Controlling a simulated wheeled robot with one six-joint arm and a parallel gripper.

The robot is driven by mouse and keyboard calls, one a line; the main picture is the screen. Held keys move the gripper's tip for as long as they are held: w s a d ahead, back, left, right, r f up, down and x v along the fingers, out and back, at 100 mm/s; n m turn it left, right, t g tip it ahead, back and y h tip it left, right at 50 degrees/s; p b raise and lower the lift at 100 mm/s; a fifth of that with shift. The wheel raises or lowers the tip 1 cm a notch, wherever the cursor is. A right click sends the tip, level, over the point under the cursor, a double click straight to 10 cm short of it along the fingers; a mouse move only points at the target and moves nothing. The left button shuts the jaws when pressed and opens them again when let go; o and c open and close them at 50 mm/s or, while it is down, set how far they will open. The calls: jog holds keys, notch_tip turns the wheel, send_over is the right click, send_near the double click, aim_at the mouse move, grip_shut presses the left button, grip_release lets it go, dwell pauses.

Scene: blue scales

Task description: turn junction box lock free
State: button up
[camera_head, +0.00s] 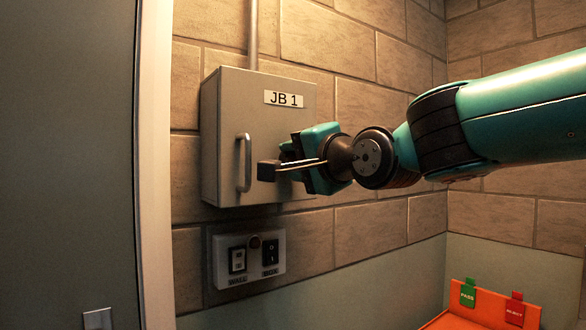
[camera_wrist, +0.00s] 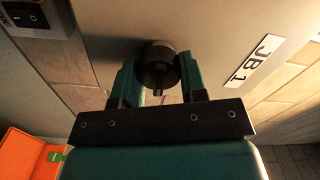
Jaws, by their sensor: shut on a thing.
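The junction box (camera_head: 222,120) is a grey metal cabinet with a "JB 1" label, fixed to the wall. Its door looks closed. The lock (camera_wrist: 158,66) is a dark round knob on the box's face, seen in the wrist view with a narrow key-like piece pointing towards the camera. My gripper (camera_wrist: 158,78) has one finger on each side of the lock and is shut on it. In the head view my gripper (camera_head: 280,165) is at the right part of the door, and it hides most or all of the lock there.
A silver vertical handle (camera_head: 244,162) stands out on the door, left of my gripper. A switch panel (camera_head: 249,259) is on the wall below the box. An orange tray (camera_head: 478,309) with green and red tags is at lower right. A pale door frame (camera_head: 156,170) stands at left.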

jog(key=shift+a+f+m, duration=0.1)
jog(key=shift+f+m, duration=0.05)
jog(key=shift+m, duration=0.35)
jog(key=o, duration=0.8)
jog(key=shift+s, duration=0.1)
jog(key=shift+o, duration=0.7)
